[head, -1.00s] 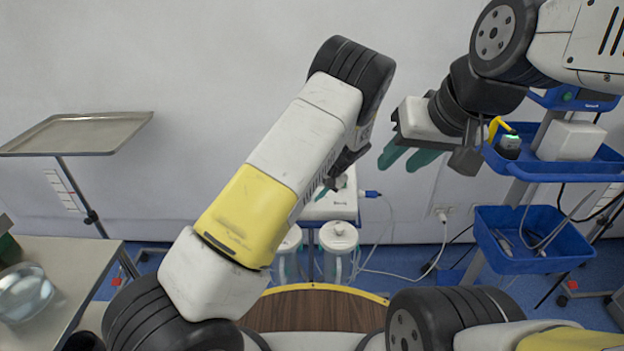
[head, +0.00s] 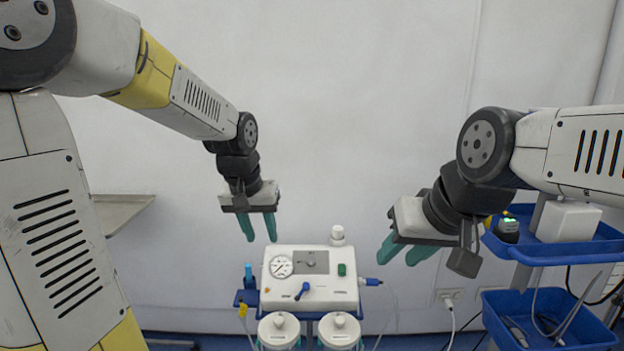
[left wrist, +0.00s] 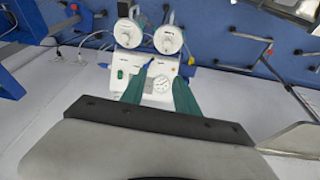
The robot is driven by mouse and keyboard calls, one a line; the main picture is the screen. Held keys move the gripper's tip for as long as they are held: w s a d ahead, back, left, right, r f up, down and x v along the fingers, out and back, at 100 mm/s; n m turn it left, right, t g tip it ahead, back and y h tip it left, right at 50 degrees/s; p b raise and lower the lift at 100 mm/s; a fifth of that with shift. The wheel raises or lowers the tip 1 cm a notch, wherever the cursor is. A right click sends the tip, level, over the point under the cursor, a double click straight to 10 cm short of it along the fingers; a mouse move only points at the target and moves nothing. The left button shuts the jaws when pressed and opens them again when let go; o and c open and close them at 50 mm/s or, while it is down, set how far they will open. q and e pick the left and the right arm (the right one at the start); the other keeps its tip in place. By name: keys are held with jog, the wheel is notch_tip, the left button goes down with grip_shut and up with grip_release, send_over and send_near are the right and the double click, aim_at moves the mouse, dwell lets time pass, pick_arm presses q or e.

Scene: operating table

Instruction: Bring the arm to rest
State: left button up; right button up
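My left gripper (head: 258,227) hangs in the middle of the head view with its green fingers pointing down. The fingers are apart with nothing between them. It is above and left of the white suction machine in the picture. In the left wrist view the same gripper (left wrist: 160,88) shows its two green fingers apart in front of the machine. My right gripper (head: 404,254) hangs to the right of the machine. Its green fingers point down and left, spread apart and empty.
The white suction machine (head: 310,275) with a gauge stands low in the middle, with two lidded jars (head: 340,328) below it. A cart with blue trays (head: 575,246) stands at the right, close to my right arm. A metal tray (head: 118,212) is at the left, partly hidden.

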pick_arm(q)
jog(key=s+a+r+t, duration=0.1)
jog(key=s+r, duration=0.2)
jog(key=s, duration=0.5)
jog(key=s+a+r+t+h, duration=0.1)
jog(key=s+a+r, duration=0.1)
jog(key=s, duration=0.6)
jog(key=shift+s+r+n+t, duration=0.3)
jog(key=shift+s+r+t, duration=0.1)
jog(key=shift+r, duration=0.1)
dwell(0.5)
